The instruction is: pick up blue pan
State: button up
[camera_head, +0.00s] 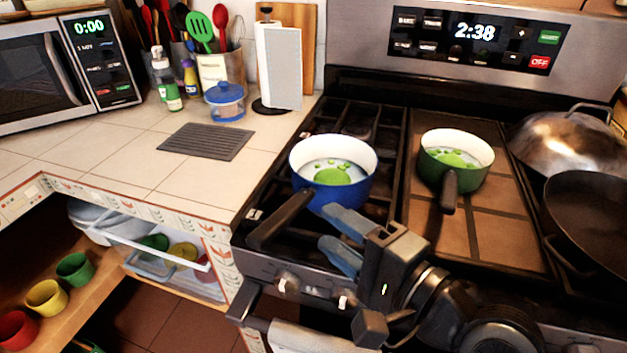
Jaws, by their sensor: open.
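The blue pan (334,193) stands upright on the left burner grate of the stove. It is white inside with a green pattern on its bottom, and its dark handle (281,219) points to the front left. My gripper (332,228) is open at the front of the pan, just right of the handle. One blue finger overlaps the pan's lower wall in the picture, and the other is below it. I cannot tell whether either finger touches the pan. Nothing shows between the fingers.
A green pan (455,162) stands on the tiled middle of the stove. A metal wok (565,140) and a dark skillet (592,215) are at the right. The counter left of the stove holds a grey mat (205,141), a blue-lidded container (226,103) and a paper towel holder (280,65).

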aim_at(301, 209)
jog(key=shift+w+a+r+y, duration=0.3)
jog(key=shift+w+a+r, duration=0.1)
jog(key=shift+w+a, duration=0.3)
jog(key=x, duration=0.5)
jog(key=p+x, duration=0.1)
jog(key=x, duration=0.1)
jog(key=shift+s+a, duration=0.15)
jog(key=shift+a, duration=0.25)
grip_shut()
jog(key=shift+r, duration=0.1)
